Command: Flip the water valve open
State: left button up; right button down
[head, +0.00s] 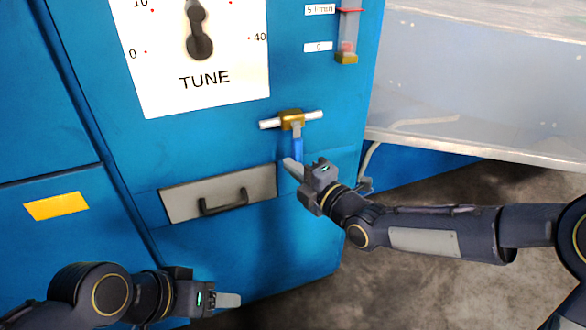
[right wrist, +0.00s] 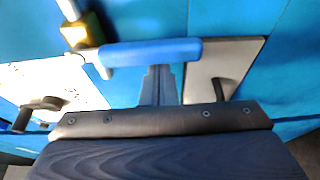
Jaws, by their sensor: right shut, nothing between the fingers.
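The water valve (head: 291,119) is a brass body on a short white pipe on the front of the blue cabinet. Its blue lever (head: 297,149) hangs down, across the pipe. In the right wrist view the brass body (right wrist: 80,32) is at the upper left and the blue lever (right wrist: 155,51) runs sideways. My right gripper (head: 291,167) is shut and empty, at the lever's lower end. Its fingers (right wrist: 158,85) reach the lever's edge in the wrist view; I cannot tell whether they touch. My left gripper (head: 230,300) looks shut and empty, low and away from the valve.
The TUNE dial plate (head: 205,95) is above left of the valve. A flow gauge (head: 347,32) is above right. A grey drawer panel (head: 180,203) with a black handle (head: 222,203) is lower left. A grey bench (head: 470,90) stands at right. Floor (head: 430,270) shows below.

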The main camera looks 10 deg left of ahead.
jog(key=shift+w+d+n, duration=0.15)
jog(key=shift+d+n, duration=0.05)
jog(key=shift+n, duration=0.1)
jog(key=shift+f+b, duration=0.1)
jog(key=shift+b, duration=0.2)
jog(key=w+d+r+n+t+h, duration=0.1)
jog(key=w+d+r+n+h, duration=0.4)
jog(key=n, duration=0.8)
jog(key=shift+w+d+r+n+h+p, duration=0.25)
jog(key=shift+d+r+h, duration=0.55)
jog(key=shift+d+r, duration=0.5)
jog(key=shift+d+f, duration=0.1)
jog(key=shift+d, duration=0.05)
